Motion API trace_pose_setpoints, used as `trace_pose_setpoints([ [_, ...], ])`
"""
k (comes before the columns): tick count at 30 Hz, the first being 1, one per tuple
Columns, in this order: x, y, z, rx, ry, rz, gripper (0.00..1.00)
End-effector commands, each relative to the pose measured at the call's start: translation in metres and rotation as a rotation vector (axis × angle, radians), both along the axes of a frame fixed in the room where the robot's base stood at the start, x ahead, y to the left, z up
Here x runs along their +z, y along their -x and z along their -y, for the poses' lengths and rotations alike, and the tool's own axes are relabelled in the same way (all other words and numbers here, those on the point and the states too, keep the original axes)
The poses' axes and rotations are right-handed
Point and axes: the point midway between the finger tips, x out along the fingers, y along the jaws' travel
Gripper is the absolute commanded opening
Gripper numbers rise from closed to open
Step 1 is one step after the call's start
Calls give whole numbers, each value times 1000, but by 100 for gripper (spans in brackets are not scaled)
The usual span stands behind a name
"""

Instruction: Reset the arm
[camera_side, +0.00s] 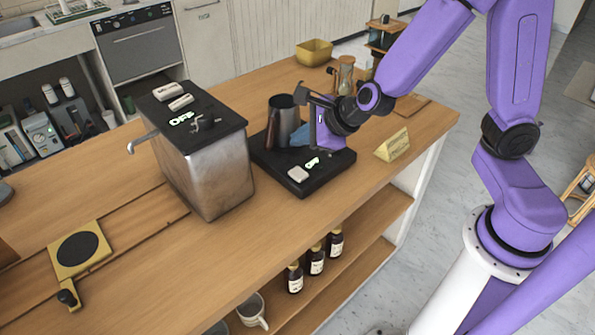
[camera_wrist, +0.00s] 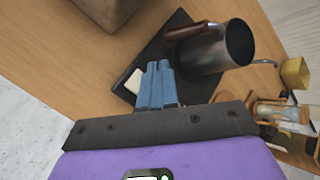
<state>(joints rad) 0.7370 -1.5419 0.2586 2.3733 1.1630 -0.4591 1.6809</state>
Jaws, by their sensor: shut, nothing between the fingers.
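My purple arm reaches from the right over the wooden counter in the side view. My gripper (camera_side: 297,137) is beside the metal pitcher, low over the black scale-like base (camera_side: 320,172). In the wrist view its blue fingers (camera_wrist: 158,68) are together with nothing between them. The steel pitcher (camera_side: 281,118) stands upright on the black base, left of my gripper in the side view. In the wrist view the pitcher (camera_wrist: 212,55) is right of the fingers, its brown handle towards the upper left. I cannot tell whether the fingers touch it.
A steel machine box (camera_side: 215,170) with a black top stands left of the black base. A wooden sign block (camera_side: 392,146) is near the counter's right edge. A yellow bowl (camera_side: 314,51) and an hourglass (camera_side: 345,74) stand at the back.

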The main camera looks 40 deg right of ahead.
Motion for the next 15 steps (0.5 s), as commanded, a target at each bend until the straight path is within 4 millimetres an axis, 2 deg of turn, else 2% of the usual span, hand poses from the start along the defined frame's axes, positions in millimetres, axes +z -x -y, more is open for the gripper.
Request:
trace_pose_setpoints([
  [9,1,4,-5,46,12,-3,0],
  [11,4,11,-13,133,37,-5,0],
  [14,11,34,-34,395,116,-5,0],
  [15,14,48,-43,534,162,0,0],
])
